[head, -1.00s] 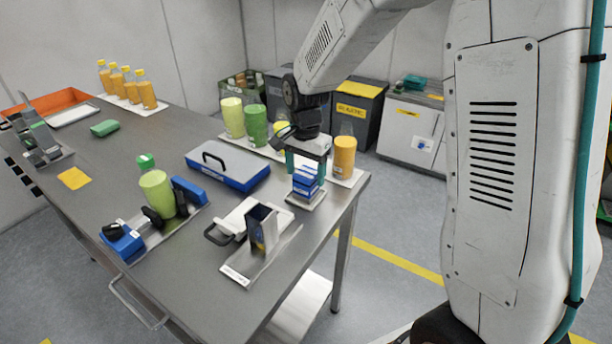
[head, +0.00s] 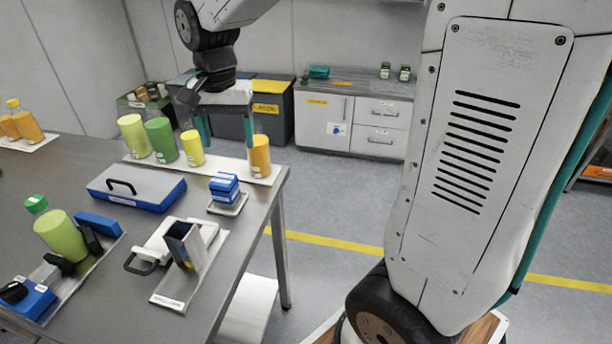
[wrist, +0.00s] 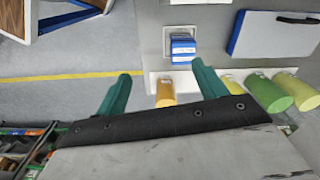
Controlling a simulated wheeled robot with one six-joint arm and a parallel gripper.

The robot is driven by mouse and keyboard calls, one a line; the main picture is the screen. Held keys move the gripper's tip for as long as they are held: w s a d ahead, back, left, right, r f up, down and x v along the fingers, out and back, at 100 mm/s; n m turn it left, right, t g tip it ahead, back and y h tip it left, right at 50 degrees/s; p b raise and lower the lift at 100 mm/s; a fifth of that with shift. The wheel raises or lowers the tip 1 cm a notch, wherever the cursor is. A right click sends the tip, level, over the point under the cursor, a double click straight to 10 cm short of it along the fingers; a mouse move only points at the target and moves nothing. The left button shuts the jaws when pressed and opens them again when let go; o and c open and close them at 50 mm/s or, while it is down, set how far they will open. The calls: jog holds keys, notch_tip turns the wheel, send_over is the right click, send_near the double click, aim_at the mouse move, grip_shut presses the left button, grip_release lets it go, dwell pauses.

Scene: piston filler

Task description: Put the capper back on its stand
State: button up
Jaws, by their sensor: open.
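My gripper (head: 228,146) is open, its two teal fingers pointing down, with nothing between them. In the wrist view the gripper (wrist: 160,70) also shows empty. A banded blue block (head: 224,184), perhaps the capper, sits upright on a small white base (head: 237,208) near the table's right edge. The wrist view also shows this blue block (wrist: 183,48), apart from the fingers. I cannot tell for certain which thing is the capper. My gripper is above and beyond the block in the head view.
Yellow and green cylinders (head: 162,141) and an orange one (head: 260,157) stand on a white strip. A blue-grey case (head: 137,185) with a black handle lies left. An open dark box (head: 184,245) stands in front.

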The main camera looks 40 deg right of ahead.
jog(key=s+d+r+n+t, duration=0.1)
jog(key=s+n, duration=0.7)
jog(key=s, duration=1.6)
jog(key=shift+d+r+n, duration=0.3)
jog(key=shift+d+r, duration=0.05)
jog(key=shift+d, duration=0.35)
jog(key=shift+w, duration=0.1)
